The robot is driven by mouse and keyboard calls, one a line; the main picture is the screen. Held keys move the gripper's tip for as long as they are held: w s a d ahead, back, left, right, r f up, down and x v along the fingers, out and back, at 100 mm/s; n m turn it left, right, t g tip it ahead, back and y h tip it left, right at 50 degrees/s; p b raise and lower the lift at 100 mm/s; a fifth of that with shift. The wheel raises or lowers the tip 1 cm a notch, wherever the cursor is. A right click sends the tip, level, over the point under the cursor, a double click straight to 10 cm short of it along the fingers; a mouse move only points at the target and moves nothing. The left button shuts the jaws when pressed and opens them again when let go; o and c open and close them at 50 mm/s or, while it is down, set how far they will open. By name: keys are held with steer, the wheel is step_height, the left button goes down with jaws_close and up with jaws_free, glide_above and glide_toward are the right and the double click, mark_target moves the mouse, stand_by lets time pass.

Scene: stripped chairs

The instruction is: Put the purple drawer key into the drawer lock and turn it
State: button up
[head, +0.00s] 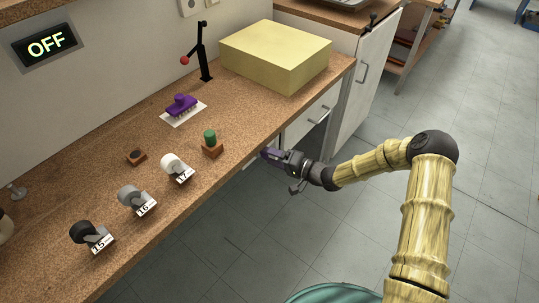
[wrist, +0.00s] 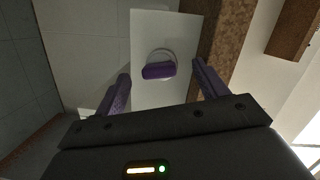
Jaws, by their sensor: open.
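The purple drawer key (wrist: 158,71) shows in the wrist view as a rounded purple bar, lying slightly tilted across the pale round drawer lock (wrist: 160,53). The key appears to be in the lock, but I cannot tell how deep. The lock is on the white drawer front (wrist: 145,25). My gripper (wrist: 160,80) is open, with one purple finger on each side of the key and a visible gap to both. In the head view my gripper (head: 268,154) is at the drawer front below the bench edge; the key and lock cannot be made out there.
The cork-coloured bench top (head: 130,190) overhangs the drawer. On it are a green knob on a block (head: 210,139), a purple brush (head: 181,104), numbered casters (head: 137,200) and a yellow box (head: 275,52). A handled cabinet (head: 365,70) stands at right. The floor is mostly clear.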

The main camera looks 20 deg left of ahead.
steer(key=shift+s+p+v, duration=0.2)
steer(key=shift+v, duration=0.95)
steer(key=shift+s+p+v, duration=0.15)
steer(key=shift+p+v, duration=0.05)
steer(key=shift+v, duration=0.95)
steer(key=shift+f, duration=0.1)
steer(key=s+d+r+n+t+h, duration=0.1)
steer(key=d+r+h, duration=0.2)
steer(key=d+h, duration=0.55)
steer(key=s+d+r+t+h, duration=0.1)
steer(key=d+r+h, duration=0.35)
steer(key=d, duration=0.65)
steer(key=s+d+r+m+g+h, duration=0.15)
steer(key=s+d+r, duration=0.25)
steer(key=s, duration=0.5)
steer(key=s+d+r+m+g+h, duration=0.1)
steer(key=s+d+r+g+h, duration=0.1)
steer(key=s+d+r, duration=0.45)
step_height(320, 180, up, 14)
steer(key=s+a+p, duration=0.1)
steer(key=a+p, duration=0.1)
steer(key=p, duration=1.5)
steer(key=shift+s+r, duration=0.15)
steer(key=shift+r, duration=0.05)
